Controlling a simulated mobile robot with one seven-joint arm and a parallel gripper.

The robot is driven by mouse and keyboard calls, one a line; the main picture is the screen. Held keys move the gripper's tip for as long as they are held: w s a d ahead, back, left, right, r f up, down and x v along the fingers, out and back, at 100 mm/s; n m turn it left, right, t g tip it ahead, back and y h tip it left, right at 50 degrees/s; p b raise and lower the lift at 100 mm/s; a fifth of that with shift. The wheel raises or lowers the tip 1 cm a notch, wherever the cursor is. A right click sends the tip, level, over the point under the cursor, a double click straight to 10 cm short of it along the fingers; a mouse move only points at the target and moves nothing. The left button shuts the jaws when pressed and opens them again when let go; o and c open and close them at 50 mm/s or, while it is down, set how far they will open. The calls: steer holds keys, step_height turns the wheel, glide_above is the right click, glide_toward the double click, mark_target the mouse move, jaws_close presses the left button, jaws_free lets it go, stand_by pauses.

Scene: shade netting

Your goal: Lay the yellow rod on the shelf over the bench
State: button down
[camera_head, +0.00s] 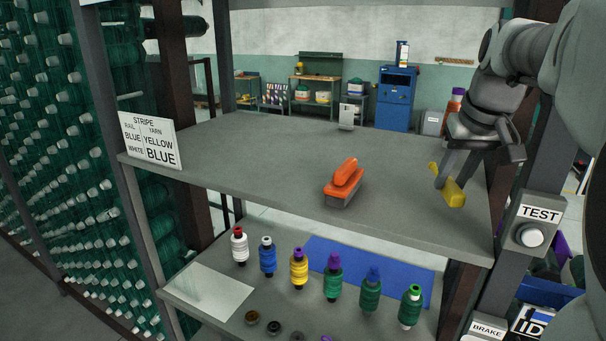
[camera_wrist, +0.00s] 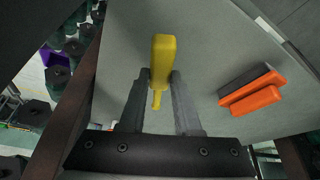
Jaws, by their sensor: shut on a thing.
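The yellow rod (camera_head: 453,193) is at the right end of the grey upper shelf (camera_head: 250,165), over the lower bench. My gripper (camera_head: 447,176) is shut on it from above. In the wrist view the yellow rod (camera_wrist: 163,58) lies between the two fingertips of my gripper (camera_wrist: 161,77). Its thick end points away from the wrist and a thin end points back between the fingers. It is low over the shelf surface; I cannot tell whether it touches it.
An orange and grey tool (camera_head: 344,182) sits on the shelf's front middle. A stripe sign (camera_head: 149,141) stands at the left end. An orange-brown bottle (camera_head: 455,101) is behind my gripper. Several yarn spools (camera_head: 299,269) stand on the bench below. The shelf's left half is clear.

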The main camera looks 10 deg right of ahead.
mark_target(448, 198)
steer(key=shift+f, duration=2.05)
steer(key=shift+f, duration=0.15)
steer(key=c, duration=0.6)
jaws_free()
